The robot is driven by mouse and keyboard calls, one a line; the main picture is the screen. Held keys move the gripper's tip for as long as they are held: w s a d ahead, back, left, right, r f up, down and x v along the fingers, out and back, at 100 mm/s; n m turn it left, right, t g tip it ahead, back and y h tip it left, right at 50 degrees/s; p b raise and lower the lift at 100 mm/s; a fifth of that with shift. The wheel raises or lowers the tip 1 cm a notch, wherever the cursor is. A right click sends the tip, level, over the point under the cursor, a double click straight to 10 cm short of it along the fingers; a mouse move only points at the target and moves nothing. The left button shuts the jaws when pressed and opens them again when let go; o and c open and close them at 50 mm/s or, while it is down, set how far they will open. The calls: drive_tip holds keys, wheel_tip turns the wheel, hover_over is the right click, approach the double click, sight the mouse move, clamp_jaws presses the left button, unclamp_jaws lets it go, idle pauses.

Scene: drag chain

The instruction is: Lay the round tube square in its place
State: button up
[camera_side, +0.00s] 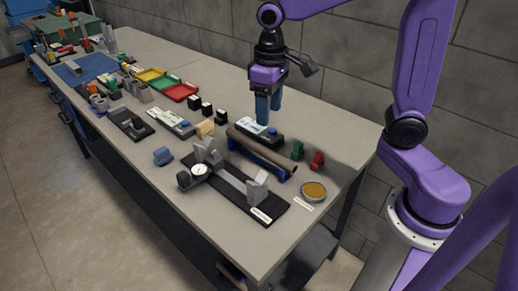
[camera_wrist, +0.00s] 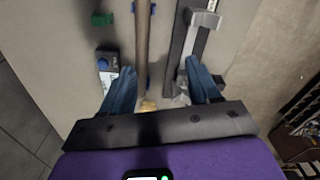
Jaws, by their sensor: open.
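The round tube (camera_side: 262,150) is brown and rests lengthwise on a blue cradle (camera_side: 283,176). In the wrist view the tube (camera_wrist: 142,45) runs up and down the picture. Beside it is a dark fixture (camera_side: 232,183) with two grey V-shaped supports, (camera_side: 257,189) and (camera_side: 208,154), and a dial gauge (camera_side: 199,169). No tube lies in the supports. My gripper (camera_side: 268,118) points down and is empty, its blue fingers apart, behind the tube in the side view. In the wrist view the tube shows between the fingers of my gripper (camera_wrist: 160,68), nearer the left one; the height gap is unclear.
A black device with a pale label (camera_side: 260,131) stands behind the tube. Green (camera_side: 298,150) and red (camera_side: 317,160) pieces and a round amber dish (camera_side: 314,191) are to the right. A blue piece (camera_side: 163,156) lies left of the fixture. Trays and parts crowd the far bench.

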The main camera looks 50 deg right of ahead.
drive_tip(key=w+d+m, duration=0.3)
drive_tip(key=w, duration=0.3)
hover_over(259, 145)
drive_tip(key=f, duration=1.1)
drive_tip(key=shift+w+a+f, duration=0.1)
drive_tip(key=shift+w, duration=0.15)
drive_tip(key=shift+s+f, duration=0.15)
drive_tip(key=shift+f, duration=1.2)
drive_tip(key=shift+s+f, duration=0.1)
drive_tip(key=shift+f, duration=1.25)
clamp_jaws()
